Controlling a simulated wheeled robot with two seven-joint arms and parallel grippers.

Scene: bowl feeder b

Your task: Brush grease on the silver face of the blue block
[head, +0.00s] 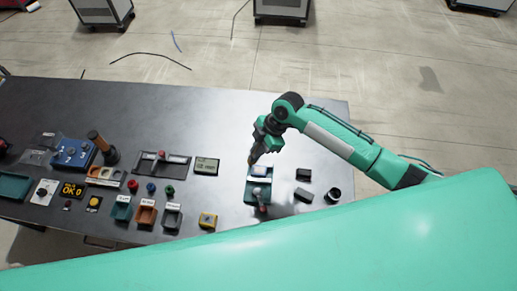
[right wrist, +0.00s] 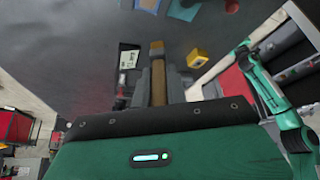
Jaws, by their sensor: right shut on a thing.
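The blue block (head: 261,171) with a pale silvery top sits in a teal fixture (head: 250,196) right of the table's middle. My right gripper (head: 257,152) is above the block's far side, shut on a brush, whose dark tip (head: 251,161) is close to the block's upper left edge. I cannot tell whether it touches. In the right wrist view, the brush's brown handle (right wrist: 158,82) stands between the grey fingers. Whether grease is on the face is too small to tell. My left gripper is not in view.
A lever with a red end (head: 263,209) stands at the fixture's near side. Dark blocks (head: 304,174) and a black round pot (head: 333,195) are to its right. The table's far strip is clear.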

